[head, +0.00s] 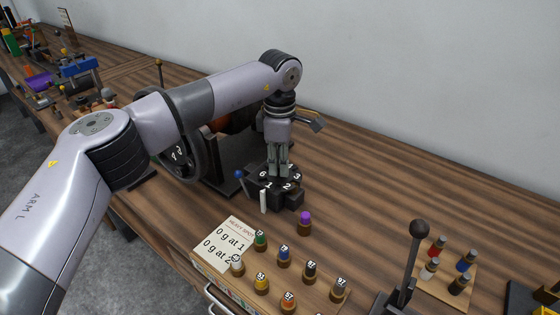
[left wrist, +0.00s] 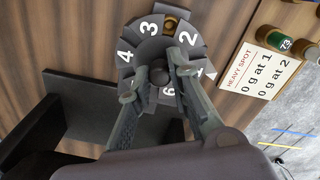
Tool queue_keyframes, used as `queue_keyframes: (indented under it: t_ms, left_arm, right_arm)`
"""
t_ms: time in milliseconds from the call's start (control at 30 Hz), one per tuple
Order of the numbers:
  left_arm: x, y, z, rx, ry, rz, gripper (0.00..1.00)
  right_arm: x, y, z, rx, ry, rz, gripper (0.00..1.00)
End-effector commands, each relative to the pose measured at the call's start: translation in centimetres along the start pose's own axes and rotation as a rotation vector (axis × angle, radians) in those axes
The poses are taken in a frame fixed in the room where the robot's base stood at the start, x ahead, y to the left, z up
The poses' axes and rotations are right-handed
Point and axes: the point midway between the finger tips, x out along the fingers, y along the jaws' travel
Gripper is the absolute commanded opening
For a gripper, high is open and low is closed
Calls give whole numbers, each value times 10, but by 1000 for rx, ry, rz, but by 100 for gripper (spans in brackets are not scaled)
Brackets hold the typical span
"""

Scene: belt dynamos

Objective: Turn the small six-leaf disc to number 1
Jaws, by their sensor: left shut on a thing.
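The small six-leaf disc (head: 287,187) is dark with white numbers and sits on the bench beside the large wheel. My left gripper (head: 280,172) comes down on it from above. In the left wrist view, the disc (left wrist: 152,46) shows the numbers 2, 3, 4 and 6; the 1 is partly covered by a finger. My left gripper (left wrist: 158,82) is shut on the disc's middle, with its fingers on either side of the dark hub (left wrist: 158,73). A white upright marker (head: 263,201) stands at the disc's front, near the number 1. My right gripper is out of view.
A large dark wheel (head: 180,153) on a stand is left of the disc. A purple-topped peg (head: 305,222) stands close in front. A HEAVY SPOT card (head: 228,240) lies by a board with several numbered pegs. A ball-topped lever (head: 410,260) is at right. The bench behind is clear.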

Motion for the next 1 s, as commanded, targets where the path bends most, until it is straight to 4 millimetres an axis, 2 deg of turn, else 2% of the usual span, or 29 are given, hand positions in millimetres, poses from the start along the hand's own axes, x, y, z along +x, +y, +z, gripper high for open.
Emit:
queue_keyframes:
  t_ms: [167,200,467,800,867,1000]
  left_arm:
    - [0,0,0,-1,0,1,0]
    - [0,0,0,-1,0,1,21]
    - [0,0,0,-2,0,0,38]
    - [-3,0,0,-2,0,1,39]
    - [-8,1,0,-2,0,2,39]
    - [-30,1,0,-1,0,4,39]
  right_arm:
    - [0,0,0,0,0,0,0]
    - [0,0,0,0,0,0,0]
    - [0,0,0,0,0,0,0]
    - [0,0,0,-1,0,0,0]
    - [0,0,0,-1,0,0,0]
    - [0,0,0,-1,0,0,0]
